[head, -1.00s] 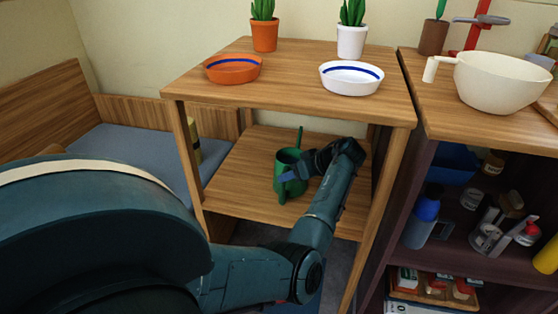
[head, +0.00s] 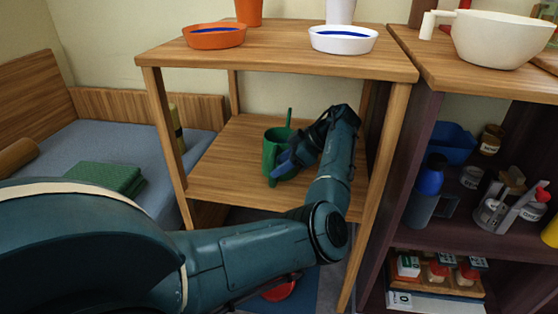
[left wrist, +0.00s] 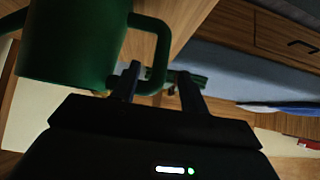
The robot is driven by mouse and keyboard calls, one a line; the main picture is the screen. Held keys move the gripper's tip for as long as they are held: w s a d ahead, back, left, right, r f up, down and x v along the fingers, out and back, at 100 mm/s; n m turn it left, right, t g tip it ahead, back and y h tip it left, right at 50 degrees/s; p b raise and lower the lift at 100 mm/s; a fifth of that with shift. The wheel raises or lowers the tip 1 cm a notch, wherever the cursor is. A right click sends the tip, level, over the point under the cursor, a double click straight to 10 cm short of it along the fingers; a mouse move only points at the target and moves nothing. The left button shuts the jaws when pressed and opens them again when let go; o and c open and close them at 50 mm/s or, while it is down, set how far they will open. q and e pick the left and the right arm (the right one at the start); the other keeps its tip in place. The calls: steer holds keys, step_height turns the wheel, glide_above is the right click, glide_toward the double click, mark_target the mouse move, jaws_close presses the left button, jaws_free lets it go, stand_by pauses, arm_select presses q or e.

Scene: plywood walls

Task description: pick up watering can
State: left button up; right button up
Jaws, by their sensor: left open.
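The green watering can (head: 271,152) stands upright on the lower shelf of the wooden stand, its thin spout pointing up. It also shows large and dark at the upper left of the left wrist view (left wrist: 75,40). Its handle (left wrist: 161,50) faces my left gripper (left wrist: 160,82). The two fingers are apart, with the lower part of the handle appearing between them; I cannot tell whether they touch it. In the head view my left gripper (head: 290,160) is at the can's right side, and my forearm and wrist hide part of the shelf. My right gripper is not in view.
The wooden stand (head: 165,55) has an orange dish (head: 214,36) and a white dish (head: 343,40) on top. Its posts flank my arm. A dark shelf unit (head: 385,225) with bottles and jars stands close on the right. A bed (head: 60,140) is at left.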

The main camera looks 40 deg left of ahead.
arm_select(q)
steer(key=b+x, duration=0.1)
steer(key=x, duration=0.5)
steer(key=shift+c, duration=0.2)
jaws_close()
stand_by(1.0)
steer(key=shift+r, duration=0.15)
